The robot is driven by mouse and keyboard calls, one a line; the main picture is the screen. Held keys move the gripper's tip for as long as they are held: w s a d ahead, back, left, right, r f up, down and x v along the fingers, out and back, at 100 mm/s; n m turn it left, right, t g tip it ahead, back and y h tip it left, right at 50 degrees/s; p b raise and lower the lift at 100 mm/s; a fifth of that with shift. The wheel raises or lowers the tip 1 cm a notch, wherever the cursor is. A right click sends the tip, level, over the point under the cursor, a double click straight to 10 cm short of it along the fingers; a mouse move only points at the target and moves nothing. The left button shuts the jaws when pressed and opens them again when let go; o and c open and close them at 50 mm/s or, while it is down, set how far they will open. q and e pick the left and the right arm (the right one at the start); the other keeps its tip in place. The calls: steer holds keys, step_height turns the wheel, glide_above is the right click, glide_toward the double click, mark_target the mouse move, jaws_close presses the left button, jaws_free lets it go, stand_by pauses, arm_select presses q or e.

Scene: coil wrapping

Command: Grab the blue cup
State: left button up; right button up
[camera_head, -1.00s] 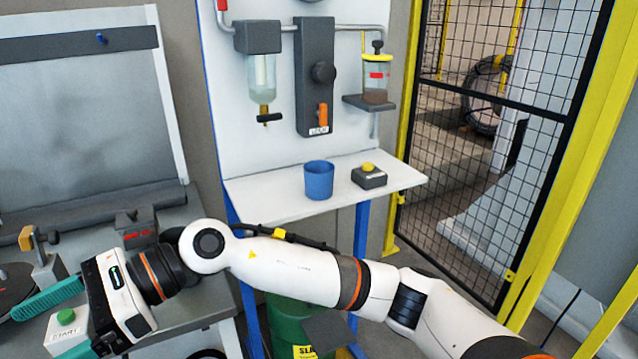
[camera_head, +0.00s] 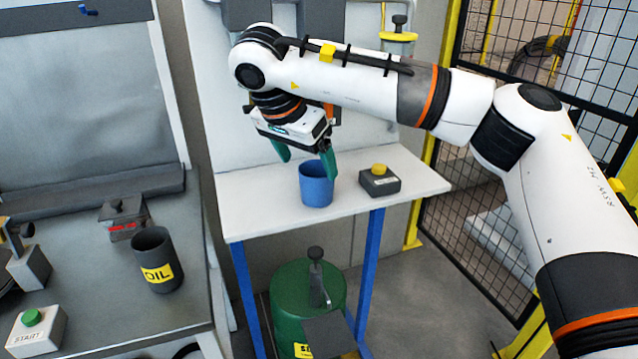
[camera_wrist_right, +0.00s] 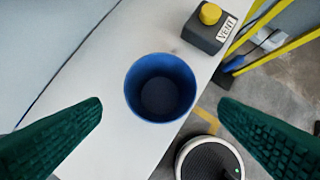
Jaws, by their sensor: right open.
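The blue cup (camera_head: 316,187) stands upright on the white shelf (camera_head: 250,206), open side up. In the right wrist view the cup (camera_wrist_right: 160,88) looks empty and lies between and beyond the two green fingers. My right gripper (camera_head: 305,160) is open above the cup, pointing down. I cannot tell whether a finger touches the cup. My left gripper is not in view.
A grey button box with a yellow button (camera_head: 379,180) stands on the shelf right of the cup. A green drum (camera_head: 300,300) stands below. A dark OIL cup (camera_head: 157,260) and a START box (camera_head: 38,330) are on the left bench. A mesh fence (camera_head: 540,130) is at right.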

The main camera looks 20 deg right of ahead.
mark_target(319, 182)
steer(key=x, duration=0.2)
steer(key=shift+w+d+f, duration=0.15)
steer(key=shift+d+f, duration=0.05)
steer(key=shift+w+d+f, duration=0.15)
steer(key=shift+d+f, duration=0.15)
steer(key=shift+f, duration=0.2)
steer(key=p+x, duration=0.1)
steer(key=x, duration=0.2)
steer(key=shift+w+d+f, duration=0.15)
steer(key=shift+d+f, duration=0.05)
steer(key=shift+w+d+f, duration=0.15)
steer(key=shift+f, duration=0.25)
steer(key=c, duration=1)
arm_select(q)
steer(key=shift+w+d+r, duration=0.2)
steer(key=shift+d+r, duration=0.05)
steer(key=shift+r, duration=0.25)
arm_select(e)
steer(key=shift+r, duration=0.1)
steer(key=shift+c, duration=0.2)
